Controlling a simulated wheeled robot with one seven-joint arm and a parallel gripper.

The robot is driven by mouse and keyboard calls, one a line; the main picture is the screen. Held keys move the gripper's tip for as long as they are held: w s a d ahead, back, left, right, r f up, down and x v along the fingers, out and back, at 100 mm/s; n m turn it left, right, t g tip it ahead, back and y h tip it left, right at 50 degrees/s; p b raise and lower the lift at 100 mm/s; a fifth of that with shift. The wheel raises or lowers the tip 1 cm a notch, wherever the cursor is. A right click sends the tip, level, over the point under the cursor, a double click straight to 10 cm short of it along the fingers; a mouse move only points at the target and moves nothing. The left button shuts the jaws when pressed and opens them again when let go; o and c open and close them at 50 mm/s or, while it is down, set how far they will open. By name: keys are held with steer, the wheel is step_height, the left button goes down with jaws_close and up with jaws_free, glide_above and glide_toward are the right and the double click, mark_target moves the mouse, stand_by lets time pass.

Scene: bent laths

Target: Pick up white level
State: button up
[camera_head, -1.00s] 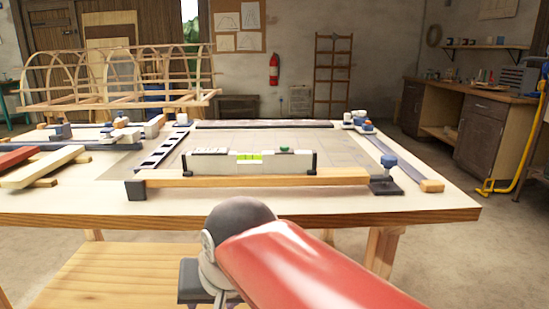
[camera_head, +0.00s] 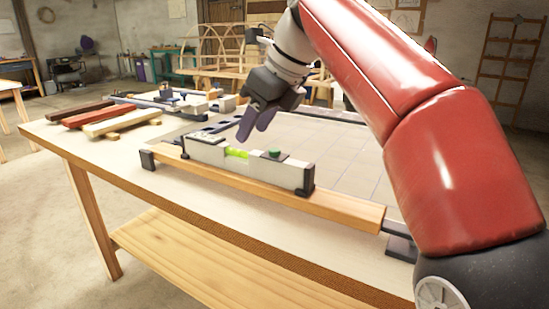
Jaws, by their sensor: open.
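The white level (camera_head: 222,157) has a yellow-green vial in its middle, a green knob on top and black end caps. It lies along a wooden lath (camera_head: 270,198) near the front edge of the workbench (camera_head: 150,192). My gripper (camera_head: 254,128) hangs above and behind the level's middle, open and empty, fingers pointing down. I see no contact between the fingers and the level. The exact gap between the fingers is hard to see from this angle.
Red and pale wooden strips (camera_head: 100,119) lie on the left of the bench. Clamps and small tools (camera_head: 175,98) stand at the back. A gridded board (camera_head: 335,145) lies behind the level. My red arm covers the right side.

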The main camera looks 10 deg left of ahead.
mark_target(242, 151)
steer(key=b+x, duration=0.2)
steer(key=x, duration=0.5)
steer(key=shift+f, duration=0.35)
steer(key=shift+d, duration=0.1)
jaws_close()
